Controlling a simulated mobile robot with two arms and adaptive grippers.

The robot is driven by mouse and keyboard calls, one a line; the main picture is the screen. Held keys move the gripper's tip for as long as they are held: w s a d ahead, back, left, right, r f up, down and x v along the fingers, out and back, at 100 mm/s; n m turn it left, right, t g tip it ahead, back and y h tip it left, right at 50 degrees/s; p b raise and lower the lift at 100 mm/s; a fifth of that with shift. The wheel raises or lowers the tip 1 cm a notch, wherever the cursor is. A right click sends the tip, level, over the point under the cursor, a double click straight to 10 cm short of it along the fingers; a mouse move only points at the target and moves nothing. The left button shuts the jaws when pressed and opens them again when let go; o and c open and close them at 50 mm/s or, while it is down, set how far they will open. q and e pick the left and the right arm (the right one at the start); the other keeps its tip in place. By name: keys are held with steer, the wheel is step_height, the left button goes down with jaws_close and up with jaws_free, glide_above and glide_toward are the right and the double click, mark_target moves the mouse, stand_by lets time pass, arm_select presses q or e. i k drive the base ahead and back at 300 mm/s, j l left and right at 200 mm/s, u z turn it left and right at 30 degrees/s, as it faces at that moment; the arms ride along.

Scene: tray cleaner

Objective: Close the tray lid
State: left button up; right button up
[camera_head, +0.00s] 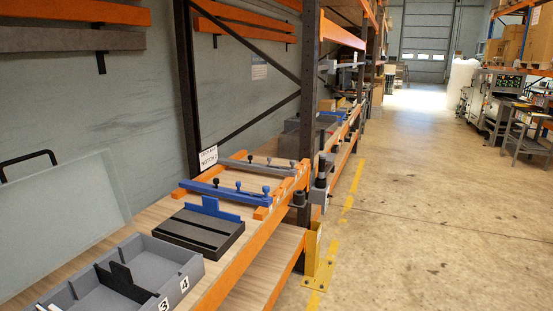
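A pale translucent panel (62,222), which looks like the tray lid, stands raised and tilted at the left, near the wall. A black bar-shaped handle (28,157) shows just above its upper left edge; I cannot tell whether it is attached. A grey tray (190,270) with compartments sits in front of the panel at the lower left, cut off by the bottom edge. Its near side carries labels 3 and 4. Black dividers (124,281) stand in it, and its top is uncovered. Neither of my grippers is in view.
The tray is on a wooden shelf (150,215) with an orange front beam (240,266). A black block (199,230) with a blue upright piece and blue fixtures (224,194) stand farther along. A dark rack post (307,90) rises beyond. The floor (440,210) at right is clear.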

mark_target(2, 179)
steer(key=u, duration=1.3)
